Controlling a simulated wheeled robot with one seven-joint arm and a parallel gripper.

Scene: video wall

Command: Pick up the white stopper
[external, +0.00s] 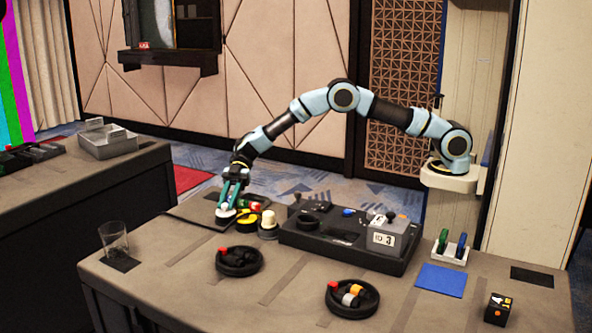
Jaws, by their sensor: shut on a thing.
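The white stopper (225,214) is at the back left of the table, low between my fingertips and partly hidden by them. My gripper (229,206) points down with its teal fingers shut on it. I cannot tell whether the stopper touches the surface beneath it. A yellow-topped dark round piece (247,220) stands just to the right of the gripper. A cream cylinder (268,217) on a dark base stands further right.
A black console (345,251) fills the table's middle back. Two round black trays (238,273) (335,311) with small coloured parts sit in front. A clear glass (113,240) stands at the left edge. A blue mat (441,281) lies at right.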

